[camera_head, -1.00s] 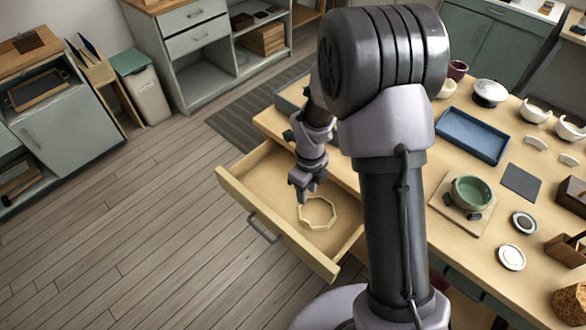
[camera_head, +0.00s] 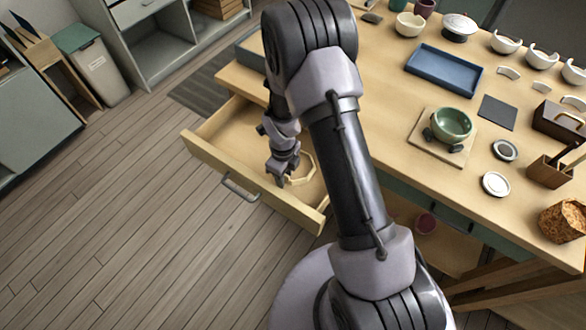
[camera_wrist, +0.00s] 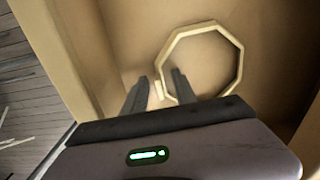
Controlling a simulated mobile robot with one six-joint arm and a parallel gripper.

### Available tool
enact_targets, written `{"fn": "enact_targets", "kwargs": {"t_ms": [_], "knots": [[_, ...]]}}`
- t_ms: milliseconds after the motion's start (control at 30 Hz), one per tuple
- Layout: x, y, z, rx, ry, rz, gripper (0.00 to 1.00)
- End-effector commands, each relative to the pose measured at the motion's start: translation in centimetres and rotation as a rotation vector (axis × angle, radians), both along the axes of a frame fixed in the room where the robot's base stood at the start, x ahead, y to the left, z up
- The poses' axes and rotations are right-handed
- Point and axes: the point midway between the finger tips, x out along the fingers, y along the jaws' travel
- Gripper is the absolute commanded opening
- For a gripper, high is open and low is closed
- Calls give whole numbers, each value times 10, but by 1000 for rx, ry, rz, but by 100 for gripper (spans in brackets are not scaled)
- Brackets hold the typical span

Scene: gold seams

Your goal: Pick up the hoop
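The hoop (camera_head: 308,171) is a pale, eight-sided ring lying flat in the open drawer (camera_head: 228,134). In the head view my arm hides part of it. In the wrist view the hoop (camera_wrist: 240,65) fills the upper right, with a small pale tab on its left side. My gripper (camera_head: 281,181) points down into the drawer at the hoop's left side. In the wrist view my gripper (camera_wrist: 160,76) is open: the right finger overlaps the ring's inside and the left finger is outside it. The tab shows between the fingers. I cannot tell whether they touch the hoop.
The drawer's front wall (camera_head: 262,200) and side walls stand close around my gripper. The tabletop (camera_head: 380,95) holds a blue tray (camera_head: 443,72), a green bowl (camera_head: 452,124) and several white cups. A bin (camera_head: 95,70) stands at the left. The floor (camera_head: 130,220) left of the drawer is clear.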

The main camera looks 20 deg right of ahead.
Motion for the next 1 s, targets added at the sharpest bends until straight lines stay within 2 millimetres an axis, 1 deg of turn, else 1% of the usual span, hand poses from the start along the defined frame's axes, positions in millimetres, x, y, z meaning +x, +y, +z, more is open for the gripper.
{"fn": "enact_targets", "kwargs": {"t_ms": [33,100,200,533,667,767,867,900,1000], "knots": [[0,0,1,0,0,0,32],[0,0,1,0,0,0,18],[0,0,1,0,1,0,0],[0,0,1,0,1,1,0],[0,0,11,0,1,0,0],[0,0,33,0,-1,1,0],[0,0,67,1,-2,0,0],[1,0,83,0,-4,-1,0],[0,0,120,0,-3,1,0]]}}
